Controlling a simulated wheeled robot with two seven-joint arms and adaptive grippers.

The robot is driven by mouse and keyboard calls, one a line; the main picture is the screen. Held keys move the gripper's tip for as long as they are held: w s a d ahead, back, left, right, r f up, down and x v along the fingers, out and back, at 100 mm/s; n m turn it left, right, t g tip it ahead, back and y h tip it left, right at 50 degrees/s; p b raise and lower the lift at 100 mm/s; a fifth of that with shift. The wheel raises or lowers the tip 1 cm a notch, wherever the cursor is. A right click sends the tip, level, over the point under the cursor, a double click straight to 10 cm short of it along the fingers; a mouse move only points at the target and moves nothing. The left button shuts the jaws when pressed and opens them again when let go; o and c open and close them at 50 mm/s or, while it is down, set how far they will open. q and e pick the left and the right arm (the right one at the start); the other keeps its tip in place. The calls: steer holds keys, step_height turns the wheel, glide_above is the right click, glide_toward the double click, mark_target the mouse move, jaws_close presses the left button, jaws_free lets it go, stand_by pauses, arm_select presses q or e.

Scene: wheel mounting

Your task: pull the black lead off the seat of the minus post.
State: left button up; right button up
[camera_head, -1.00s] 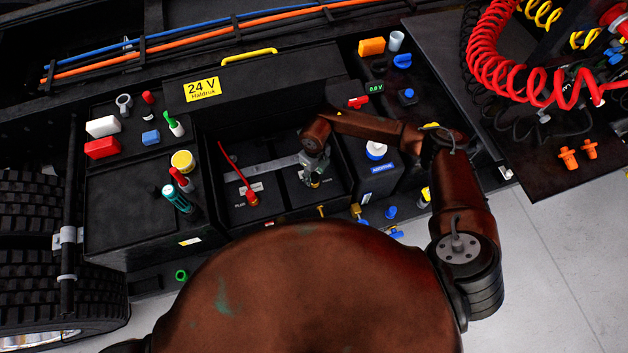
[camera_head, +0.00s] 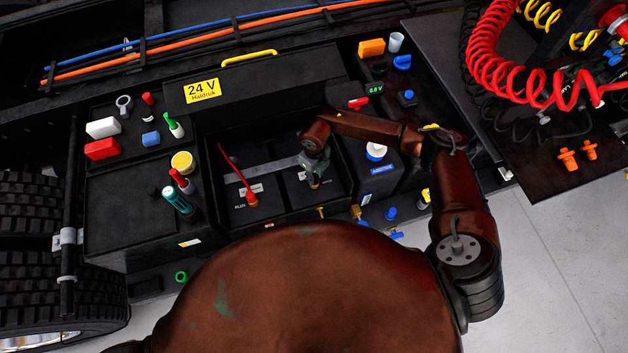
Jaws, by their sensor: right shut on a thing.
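My right gripper (camera_head: 314,184) reaches down into the battery box, over the right-hand battery (camera_head: 300,196). It is small and dark here, with its fingers shut at the post there. The black lead and the minus post are hard to make out under the gripper and wrist. I cannot tell whether the lead sits on its seat or is lifted. A red lead (camera_head: 251,197) stands on the left-hand post. My left gripper is not in view.
The box wall and a 24 V cover (camera_head: 202,90) stand behind the batteries. A container with a white cap (camera_head: 376,151) stands close to the right of my wrist.

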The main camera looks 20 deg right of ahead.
mark_target(315, 176)
jaws_close()
steer(key=shift+r, duration=0.25)
steer(key=shift+r+p, duration=0.5)
steer(key=shift+r, duration=0.25)
steer(key=shift+r, duration=0.4)
steer(key=shift+r+p, duration=1.5)
steer(key=shift+r, duration=0.9)
